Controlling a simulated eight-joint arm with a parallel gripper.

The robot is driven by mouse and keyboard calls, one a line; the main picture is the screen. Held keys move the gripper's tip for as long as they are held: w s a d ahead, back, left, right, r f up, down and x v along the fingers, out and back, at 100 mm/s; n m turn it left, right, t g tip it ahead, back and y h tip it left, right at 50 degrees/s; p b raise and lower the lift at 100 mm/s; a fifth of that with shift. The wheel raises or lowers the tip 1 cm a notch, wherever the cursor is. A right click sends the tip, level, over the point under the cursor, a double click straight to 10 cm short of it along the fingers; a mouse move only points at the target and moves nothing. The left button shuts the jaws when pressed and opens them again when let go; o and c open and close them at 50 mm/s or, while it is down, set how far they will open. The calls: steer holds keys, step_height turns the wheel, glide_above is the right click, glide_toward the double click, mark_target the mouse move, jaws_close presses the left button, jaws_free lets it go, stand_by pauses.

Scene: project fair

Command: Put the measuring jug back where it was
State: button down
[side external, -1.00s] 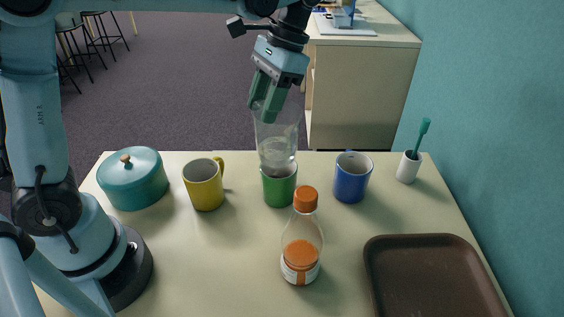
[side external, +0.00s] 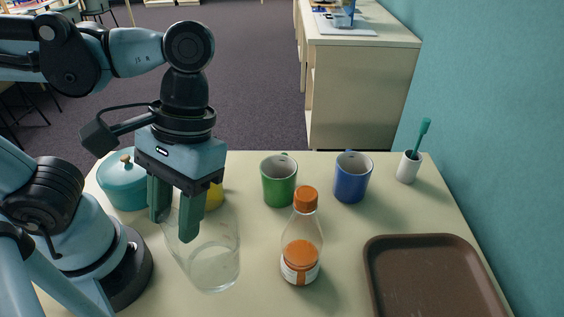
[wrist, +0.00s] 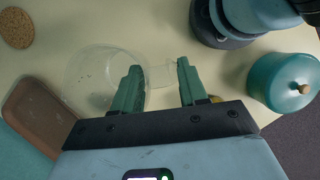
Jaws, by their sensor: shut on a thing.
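The measuring jug (side external: 212,262) is clear and see-through. It is at the left middle of the side view, over the table and slightly tilted. My gripper (side external: 187,228) is shut on it near its upper part. In the wrist view the jug (wrist: 98,78) shows to the left of the fingers, and its clear handle side reaches between the fingertips (wrist: 160,78). I cannot tell for sure whether its base touches the table.
An orange-capped bottle (side external: 301,245) stands right of the jug. Green (side external: 279,182) and blue (side external: 352,178) mugs, a toothbrush cup (side external: 408,168) and a brown tray (side external: 436,239) are farther right. A teal pot (side external: 121,188) and partly hidden yellow mug (side external: 216,194) stand behind. A cork mat (wrist: 17,28) shows in the wrist view.

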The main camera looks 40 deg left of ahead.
steer(key=shift+n, duration=0.7)
steer(key=shift+s+a+x, duration=0.1)
steer(key=shift+x, duration=1.8)
steer(key=shift+s+a+x, duration=0.1)
steer(key=shift+s+x, duration=0.05)
steer(key=shift+x, duration=1.7)
steer(key=shift+s+a+x, duration=0.1)
steer(key=shift+x, duration=1.8)
steer(key=c, duration=0.6)
jaws_free()
steer(key=shift+r, duration=0.1)
